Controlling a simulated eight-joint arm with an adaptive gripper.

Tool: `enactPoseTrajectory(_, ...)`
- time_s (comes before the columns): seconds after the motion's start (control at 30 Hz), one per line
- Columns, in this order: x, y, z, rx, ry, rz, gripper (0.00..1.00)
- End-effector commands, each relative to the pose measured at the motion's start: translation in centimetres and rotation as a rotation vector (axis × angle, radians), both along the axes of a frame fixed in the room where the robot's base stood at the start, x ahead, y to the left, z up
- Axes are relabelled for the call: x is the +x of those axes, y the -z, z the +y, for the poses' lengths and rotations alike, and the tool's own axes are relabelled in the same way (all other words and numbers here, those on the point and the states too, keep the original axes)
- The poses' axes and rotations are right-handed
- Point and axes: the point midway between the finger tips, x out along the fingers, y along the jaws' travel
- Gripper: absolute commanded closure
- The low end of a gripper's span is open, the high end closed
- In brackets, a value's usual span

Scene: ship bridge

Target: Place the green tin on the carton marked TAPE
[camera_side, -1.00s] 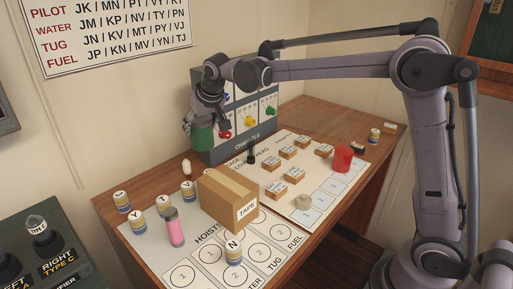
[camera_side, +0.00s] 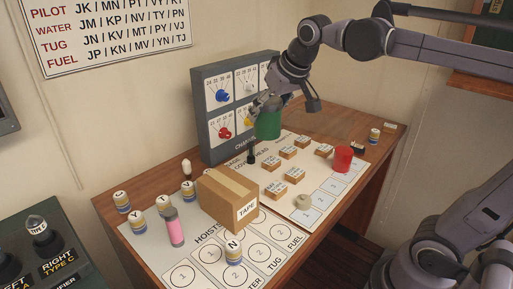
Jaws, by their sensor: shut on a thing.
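The green tin (camera_side: 268,125) is held up in the air in front of the grey panel's right part, above the far part of the white board. My gripper (camera_side: 266,106) is shut on the tin near its top; the fingers are partly hidden. The carton marked TAPE (camera_side: 228,198) is a brown closed box with a tape strip along its top. It stands on the board at the left middle, lower and to the left of the tin. Nothing lies on its top.
A grey panel (camera_side: 204,140) with coloured knobs stands at the back. A red tin (camera_side: 343,158) and several small wooden blocks (camera_side: 272,189) are on the right. A pink cylinder (camera_side: 174,227) and several banded pieces (camera_side: 122,202) stand left of the carton. A thin black post (camera_side: 251,151) stands behind it.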

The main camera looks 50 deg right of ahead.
Motion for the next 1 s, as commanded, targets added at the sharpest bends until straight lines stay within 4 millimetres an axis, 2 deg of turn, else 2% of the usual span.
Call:
enactPoseTrajectory(0.5, 3.4, 5.4, 8.6, 0.0, -0.006, 0.0, 0.76)
enactPoseTrajectory(0.6, 3.9, 6.2, 9.8, -0.001, -0.004, -0.001, 0.76)
enactPoseTrajectory(0.83, 4.3, 7.3, 10.7, -0.001, -0.001, -0.001, 0.76)
enactPoseTrajectory(1.0, 4.3, 9.4, 10.6, 0.0, 0.0, -0.001, 0.76)
